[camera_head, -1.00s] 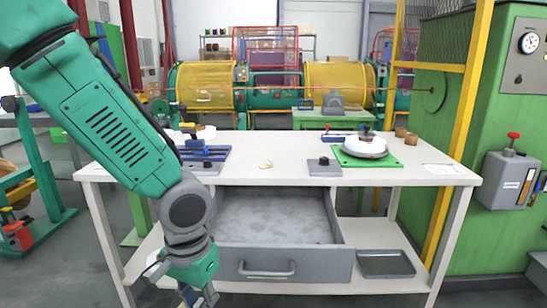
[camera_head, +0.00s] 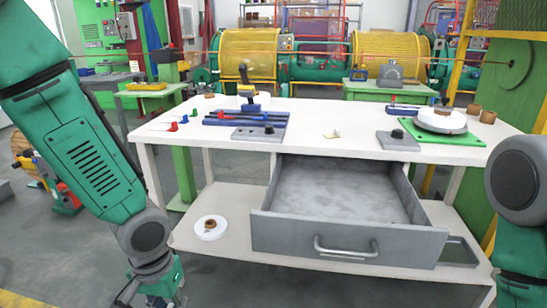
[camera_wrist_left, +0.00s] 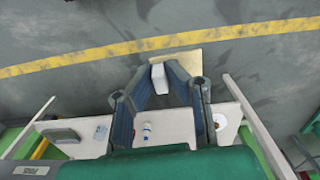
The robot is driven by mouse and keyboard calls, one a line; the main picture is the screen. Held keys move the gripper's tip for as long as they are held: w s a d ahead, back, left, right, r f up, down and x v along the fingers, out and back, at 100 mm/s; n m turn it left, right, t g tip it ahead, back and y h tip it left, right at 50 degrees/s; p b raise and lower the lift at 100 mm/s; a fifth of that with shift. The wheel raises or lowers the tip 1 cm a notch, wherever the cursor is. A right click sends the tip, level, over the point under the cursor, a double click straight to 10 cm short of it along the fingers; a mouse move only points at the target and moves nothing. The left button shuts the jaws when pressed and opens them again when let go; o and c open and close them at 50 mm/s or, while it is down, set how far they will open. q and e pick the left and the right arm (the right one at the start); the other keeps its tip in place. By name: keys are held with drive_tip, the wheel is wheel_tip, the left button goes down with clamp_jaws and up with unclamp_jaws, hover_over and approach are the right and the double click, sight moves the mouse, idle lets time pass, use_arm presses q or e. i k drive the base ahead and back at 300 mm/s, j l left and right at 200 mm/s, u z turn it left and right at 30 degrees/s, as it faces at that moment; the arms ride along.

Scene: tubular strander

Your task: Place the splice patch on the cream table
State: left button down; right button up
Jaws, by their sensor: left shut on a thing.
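The cream table (camera_head: 330,112) is a long pale workbench with an open grey drawer (camera_head: 345,240) under its top. My left gripper (camera_wrist_left: 166,72) hangs low in front of the table's left side in the head view, its fingertips cut off by the bottom edge. In the left wrist view its fingers close around a pale yellow flat piece (camera_wrist_left: 186,57) with a white block-like part; this looks like the splice patch. It is held clear of the table, over the floor. My right arm enters at the right of the head view; its gripper is out of frame.
A white roll (camera_head: 210,228) lies on the lower shelf. The tabletop's front middle is clear.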

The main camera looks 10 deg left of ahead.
sight(348, 123)
drive_tip(key=j+u, duration=0.2)
drive_tip(key=u, duration=0.2)
drive_tip(key=i+j+u, duration=0.1)
drive_tip(key=u, duration=0.35)
drive_tip(key=i+j+u, duration=0.1)
drive_tip(key=u, duration=0.3)
drive_tip(key=i+j+u, duration=0.1)
drive_tip(key=u, duration=0.35)
drive_tip(key=i+u, duration=0.25)
drive_tip(key=i, duration=0.4)
drive_tip(key=i+z, duration=0.1)
drive_tip(key=z, duration=0.3)
drive_tip(key=i+z, duration=0.15)
drive_tip(key=z, duration=0.3)
drive_tip(key=j+z, duration=0.15)
drive_tip(key=z, duration=0.25)
drive_tip(key=i+z, duration=0.1)
drive_tip(key=z, duration=0.35)
drive_tip(key=i+j+z, duration=0.1)
drive_tip(key=z, duration=0.4)
drive_tip(key=i+j+z, duration=0.1)
drive_tip(key=z, duration=0.35)
drive_tip(key=i+j+z, duration=0.1)
drive_tip(key=z, duration=0.4)
drive_tip(key=j, duration=0.1)
